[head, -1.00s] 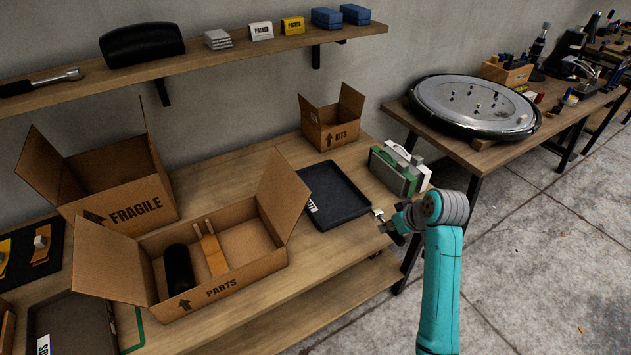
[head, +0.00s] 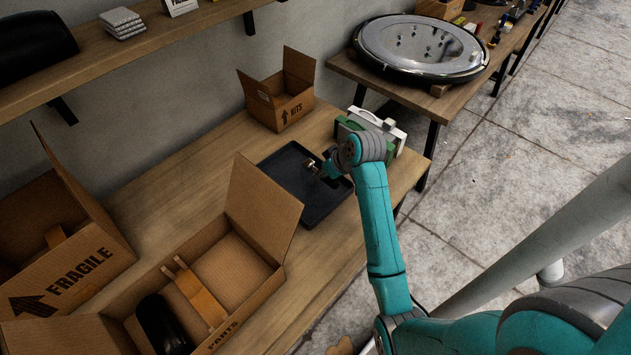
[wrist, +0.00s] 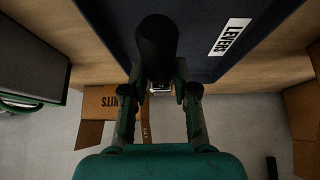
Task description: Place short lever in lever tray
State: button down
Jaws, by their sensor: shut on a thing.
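The lever tray is a dark, shallow tray (head: 283,167) on the workbench. In the wrist view its dark wall (wrist: 205,20) bears a white LEVERS label. My gripper (head: 322,169) is over the right part of the tray and is shut on the short lever. The lever's black, rounded grip (wrist: 157,45) shows in the wrist view between and beyond the fingers (wrist: 160,90), with a bit of bright metal at its base. In the head view a small pale metal end of the lever (head: 312,164) shows by the fingers. I cannot tell whether the lever touches the tray floor.
A KITS box (head: 280,98) stands behind the tray. Green and white cases (head: 375,128) stand close to my arm at the right. An open PARTS box (head: 245,265) is at the left front, with its raised flap near the tray. A FRAGILE box (head: 75,262) is farther left.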

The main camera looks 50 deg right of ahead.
aim_at(318, 187)
jog(key=shift+f, duration=2.8)
jog(key=shift+f, duration=0.15)
jog(key=c, duration=0.9)
grip_release()
